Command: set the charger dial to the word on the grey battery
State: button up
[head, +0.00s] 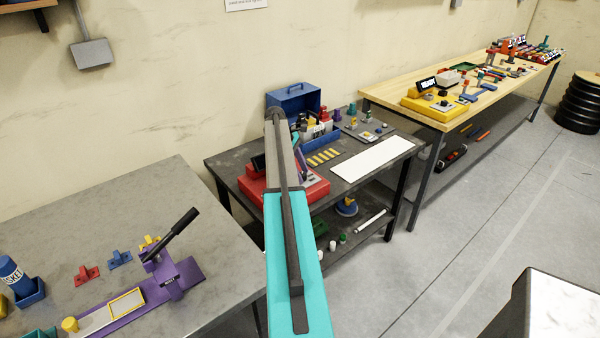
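I cannot surely pick out the charger, its dial or the grey battery at this distance. A red box-shaped device (310,190) stands on the dark middle table, partly covered by my arm. A yellow device (432,108) with dark knobs and a black lettered display (426,84) stands at the near end of the wooden bench. A light grey block (447,78) sits behind it; I cannot tell what it is. My arm reaches forward over the middle table. My gripper is hidden beyond the arm's far end, so its fingers do not show.
A grey table (60,240) at left holds a purple lever fixture (178,283).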

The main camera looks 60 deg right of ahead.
jog(key=shift+r, duration=0.1)
dwell(0.3)
jog(key=b+v, duration=0.3)
jog(key=v, duration=1)
jog(key=shift+r+b, duration=0.25)
jog(key=shift+b, duration=0.15)
jog(key=shift+w, duration=0.1)
